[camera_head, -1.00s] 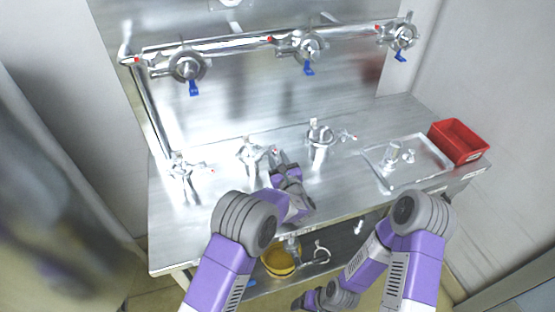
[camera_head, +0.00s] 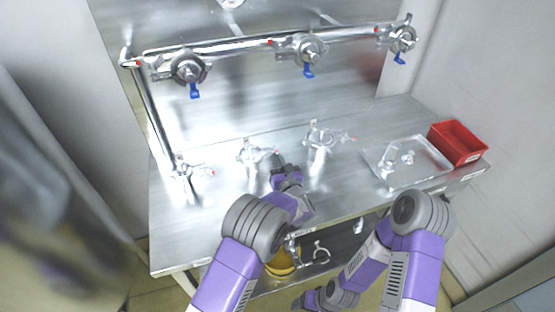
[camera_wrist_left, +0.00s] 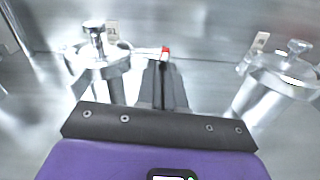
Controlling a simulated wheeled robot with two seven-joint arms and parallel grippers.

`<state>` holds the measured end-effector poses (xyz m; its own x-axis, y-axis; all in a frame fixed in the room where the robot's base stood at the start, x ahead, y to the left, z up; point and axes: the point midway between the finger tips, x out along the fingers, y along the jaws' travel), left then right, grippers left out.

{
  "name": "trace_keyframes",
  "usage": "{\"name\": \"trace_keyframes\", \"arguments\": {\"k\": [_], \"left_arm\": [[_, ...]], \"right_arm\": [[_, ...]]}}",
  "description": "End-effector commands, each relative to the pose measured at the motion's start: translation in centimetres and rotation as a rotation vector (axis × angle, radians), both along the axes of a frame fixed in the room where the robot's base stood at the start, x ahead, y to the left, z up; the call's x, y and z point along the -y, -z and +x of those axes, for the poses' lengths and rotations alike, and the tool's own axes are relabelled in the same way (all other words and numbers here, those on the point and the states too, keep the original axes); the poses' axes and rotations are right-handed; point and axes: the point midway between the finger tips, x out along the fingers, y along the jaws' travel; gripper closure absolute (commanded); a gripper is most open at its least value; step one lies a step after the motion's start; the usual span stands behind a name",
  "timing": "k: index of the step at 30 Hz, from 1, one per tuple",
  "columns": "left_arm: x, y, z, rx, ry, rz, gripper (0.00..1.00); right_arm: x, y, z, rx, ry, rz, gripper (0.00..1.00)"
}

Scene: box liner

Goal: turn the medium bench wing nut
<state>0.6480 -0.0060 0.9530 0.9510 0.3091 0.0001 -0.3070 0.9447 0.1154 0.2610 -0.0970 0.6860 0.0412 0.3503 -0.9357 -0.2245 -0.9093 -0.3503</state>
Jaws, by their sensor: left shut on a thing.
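Three metal fittings with wing nuts stand on the steel bench: a left one (camera_head: 180,168), a middle one (camera_head: 252,152) and a right one (camera_head: 319,138). The pictures do not mark which is the medium one. My left gripper (camera_head: 279,163) is at the right side of the middle fitting. In the left wrist view my left gripper (camera_wrist_left: 162,88) is shut at the red-tipped lever (camera_wrist_left: 165,51) beside the middle fitting (camera_wrist_left: 98,60); the fingers hide most of the lever. My right gripper (camera_head: 304,300) hangs low in front of the bench, its fingers unclear.
A wall pipe (camera_head: 230,47) with several blue-handled valves runs behind the bench. A yellow bucket (camera_head: 284,264) is below the bench front. The bench's front left is clear.

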Motion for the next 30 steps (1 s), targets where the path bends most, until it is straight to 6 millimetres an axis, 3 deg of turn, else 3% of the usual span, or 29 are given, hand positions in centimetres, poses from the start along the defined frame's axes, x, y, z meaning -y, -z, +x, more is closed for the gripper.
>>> {"name": "trace_keyframes", "arguments": {"k": [30], "left_arm": [[0.1,-0.2,0.0,-0.297,0.0,0.919,1.0]], "right_arm": [[0.0,-6.3,0.0,0.0,0.0,0.0,0.24]]}}
